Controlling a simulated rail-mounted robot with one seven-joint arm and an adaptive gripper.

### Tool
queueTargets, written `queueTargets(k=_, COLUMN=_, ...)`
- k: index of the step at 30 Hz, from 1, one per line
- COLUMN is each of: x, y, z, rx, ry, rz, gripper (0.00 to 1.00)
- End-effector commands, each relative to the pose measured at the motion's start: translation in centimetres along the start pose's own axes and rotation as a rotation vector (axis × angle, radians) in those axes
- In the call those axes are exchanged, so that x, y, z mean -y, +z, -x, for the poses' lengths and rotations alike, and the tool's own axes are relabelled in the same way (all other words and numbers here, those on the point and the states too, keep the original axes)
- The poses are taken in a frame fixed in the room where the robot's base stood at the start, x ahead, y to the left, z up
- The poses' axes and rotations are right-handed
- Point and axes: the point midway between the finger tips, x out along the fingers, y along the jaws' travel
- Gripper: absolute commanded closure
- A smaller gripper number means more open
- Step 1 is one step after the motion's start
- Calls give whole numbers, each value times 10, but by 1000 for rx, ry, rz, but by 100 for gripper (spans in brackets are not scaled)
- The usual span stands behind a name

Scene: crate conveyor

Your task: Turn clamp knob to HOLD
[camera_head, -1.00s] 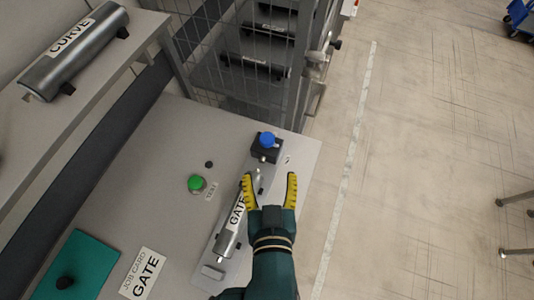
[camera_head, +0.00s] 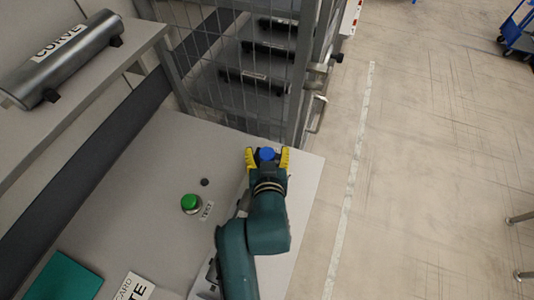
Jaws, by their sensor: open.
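The blue clamp knob (camera_head: 267,154) stands at the far right part of the grey bench. My gripper (camera_head: 267,160) is open, with one yellow finger on each side of the knob. I cannot tell whether the fingers touch it. The knob's dark base and any HOLD marking are hidden by my gripper. The GATE roller seen earlier is mostly hidden behind my arm.
A green button (camera_head: 191,203) and a small black knob (camera_head: 205,182) are on the bench (camera_head: 160,170) to the left. A wire mesh fence (camera_head: 205,50) stands behind. A CURVE roller (camera_head: 65,60) lies on the upper left shelf. A teal plate (camera_head: 62,280) is at lower left.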

Motion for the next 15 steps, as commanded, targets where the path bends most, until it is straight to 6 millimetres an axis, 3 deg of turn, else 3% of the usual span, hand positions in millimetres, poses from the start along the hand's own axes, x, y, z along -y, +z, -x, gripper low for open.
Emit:
queueTargets(k=8, x=0, y=0, z=-2, rx=0, ry=0, rz=0, gripper=28)
queueTargets(k=15, x=0, y=0, z=-2, rx=0, ry=0, rz=0, gripper=74)
